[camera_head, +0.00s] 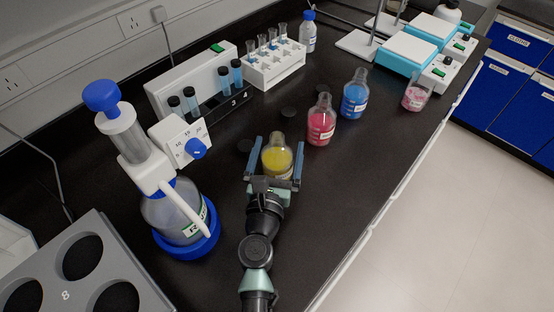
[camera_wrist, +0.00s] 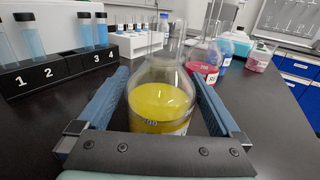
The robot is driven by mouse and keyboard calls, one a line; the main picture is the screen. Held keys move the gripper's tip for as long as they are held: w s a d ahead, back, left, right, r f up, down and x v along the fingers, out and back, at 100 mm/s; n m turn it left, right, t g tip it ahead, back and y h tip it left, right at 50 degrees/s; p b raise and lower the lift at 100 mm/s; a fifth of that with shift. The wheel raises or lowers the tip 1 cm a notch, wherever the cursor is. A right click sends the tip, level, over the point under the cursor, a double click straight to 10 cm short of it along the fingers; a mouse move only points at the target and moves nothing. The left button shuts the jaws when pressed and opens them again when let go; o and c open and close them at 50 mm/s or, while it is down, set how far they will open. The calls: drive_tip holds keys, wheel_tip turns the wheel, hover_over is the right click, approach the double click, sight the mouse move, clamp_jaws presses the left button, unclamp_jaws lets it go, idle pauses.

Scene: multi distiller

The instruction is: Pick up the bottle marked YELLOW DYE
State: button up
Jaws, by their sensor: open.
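The bottle of yellow liquid (camera_head: 277,160) is a clear flask standing upright on the black bench. My gripper (camera_head: 276,150) is open, with one blue finger on each side of the flask. In the wrist view the yellow flask (camera_wrist: 160,105) fills the middle, between the two fingers (camera_wrist: 161,98). Small gaps show between the flask and the fingers, so it does not look clamped. The flask's lower part is hidden behind the gripper's front bar. I cannot read its label.
A red flask (camera_head: 321,122) and a blue flask (camera_head: 355,96) stand beyond the yellow one. A dispenser bottle (camera_head: 180,215) with a blue base stands to the left. A tube rack (camera_head: 222,104) lies behind it. The bench to the right of my arm is clear.

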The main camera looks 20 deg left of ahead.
drive_tip(key=shift+w+a, duration=0.15)
drive_tip(key=shift+w, duration=0.55)
drive_tip(key=shift+r, duration=0.1)
clamp_jaws()
